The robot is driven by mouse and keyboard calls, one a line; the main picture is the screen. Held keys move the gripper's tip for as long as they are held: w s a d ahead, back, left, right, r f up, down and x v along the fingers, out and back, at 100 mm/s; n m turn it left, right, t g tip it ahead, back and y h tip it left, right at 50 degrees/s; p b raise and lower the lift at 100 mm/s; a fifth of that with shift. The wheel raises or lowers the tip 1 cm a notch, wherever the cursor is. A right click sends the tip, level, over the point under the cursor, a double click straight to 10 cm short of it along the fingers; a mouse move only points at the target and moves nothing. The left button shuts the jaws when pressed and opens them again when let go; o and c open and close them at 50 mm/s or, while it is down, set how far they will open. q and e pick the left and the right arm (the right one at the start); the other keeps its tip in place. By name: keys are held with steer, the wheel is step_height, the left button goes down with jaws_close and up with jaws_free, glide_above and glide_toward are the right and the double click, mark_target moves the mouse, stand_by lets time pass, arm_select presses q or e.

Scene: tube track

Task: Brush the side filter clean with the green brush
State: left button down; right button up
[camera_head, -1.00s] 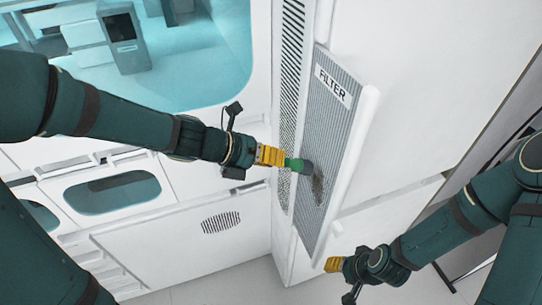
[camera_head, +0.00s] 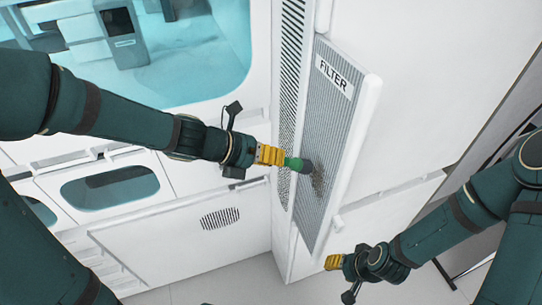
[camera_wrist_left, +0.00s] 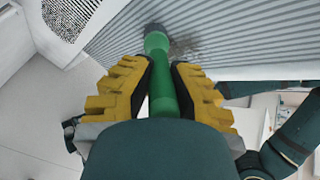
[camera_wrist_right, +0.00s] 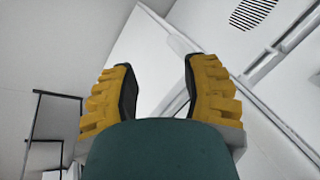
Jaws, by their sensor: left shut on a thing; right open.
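The side filter (camera_head: 333,130) is a tall grey ribbed panel labelled FILTER on the side of a white cabinet. A dark dirt patch (camera_head: 318,182) marks its middle; it also shows in the left wrist view (camera_wrist_left: 184,46). My left gripper (camera_head: 272,156) is shut on the green brush (camera_wrist_left: 158,75). The brush's dark grey bristle head (camera_head: 306,166) is at the filter face beside the patch and seems to touch it. It hides part of the patch. My right gripper (camera_head: 334,262) is open and empty, low and to the right of the filter's lower end.
A white vertical edge (camera_head: 358,138) stands along the filter's right side. A perforated strip (camera_head: 290,80) runs along its left. White wall panels with windows (camera_head: 110,187) lie to the left. Free floor (camera_head: 240,282) shows below.

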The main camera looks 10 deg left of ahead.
arm_select(q)
steer(key=shift+r+p, duration=0.8)
steer(key=shift+r, duration=0.2)
steer(key=shift+r+p, duration=0.85)
steer(key=shift+p, duration=0.15)
steer(key=shift+f, duration=0.1)
step_height(320, 180, down, 8)
steer(key=b, duration=0.7)
steer(key=shift+f+b, duration=0.25)
steer(key=shift+b, duration=0.05)
steer(key=shift+r, duration=0.1)
